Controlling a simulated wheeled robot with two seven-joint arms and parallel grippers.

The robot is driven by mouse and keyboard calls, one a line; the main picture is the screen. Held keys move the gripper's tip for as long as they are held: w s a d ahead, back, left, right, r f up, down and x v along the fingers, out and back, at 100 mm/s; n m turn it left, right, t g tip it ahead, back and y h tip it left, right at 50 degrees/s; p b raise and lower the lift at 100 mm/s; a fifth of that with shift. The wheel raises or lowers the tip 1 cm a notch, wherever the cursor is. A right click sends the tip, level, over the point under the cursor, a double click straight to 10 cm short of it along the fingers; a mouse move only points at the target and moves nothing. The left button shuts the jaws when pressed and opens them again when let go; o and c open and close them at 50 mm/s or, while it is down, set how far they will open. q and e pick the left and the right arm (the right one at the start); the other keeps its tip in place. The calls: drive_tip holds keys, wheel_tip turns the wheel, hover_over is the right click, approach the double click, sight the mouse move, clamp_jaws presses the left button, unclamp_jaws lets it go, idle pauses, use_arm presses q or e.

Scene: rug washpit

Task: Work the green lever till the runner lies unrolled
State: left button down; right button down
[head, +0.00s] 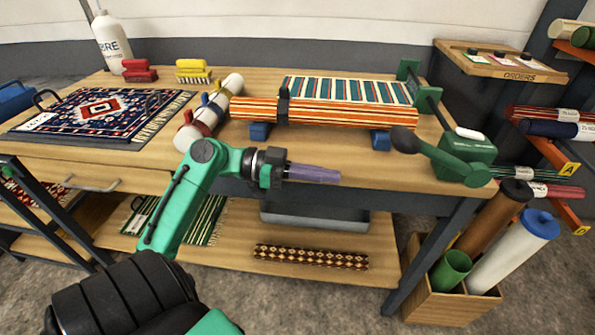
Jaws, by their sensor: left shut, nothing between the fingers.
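The green lever (445,157) sticks out leftward from a green box (478,152) at the table's right end and ends in a dark knob (405,140). The runner (325,112) shows as an orange, red and white striped bundle above blue blocks (260,131), with a dark clamp across it. A teal, red and white striped stretch (350,89) lies just behind; I cannot tell where one ends and the other begins. My left gripper (338,177) is shut and empty in front of the table edge, left of the knob and apart from it. My right gripper is out of view.
A patterned rug (95,112) lies on the table at left, beside small rolls (205,115), brushes (193,70) and a white bottle (112,42). A lower shelf (340,233) holds a grey tray. A crate of tubes (445,305) and a rack of rolls (550,130) stand at right.

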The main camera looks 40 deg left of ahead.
use_arm(q)
drive_tip(key=v, duration=0.6)
drive_tip(key=shift+d, duration=0.1)
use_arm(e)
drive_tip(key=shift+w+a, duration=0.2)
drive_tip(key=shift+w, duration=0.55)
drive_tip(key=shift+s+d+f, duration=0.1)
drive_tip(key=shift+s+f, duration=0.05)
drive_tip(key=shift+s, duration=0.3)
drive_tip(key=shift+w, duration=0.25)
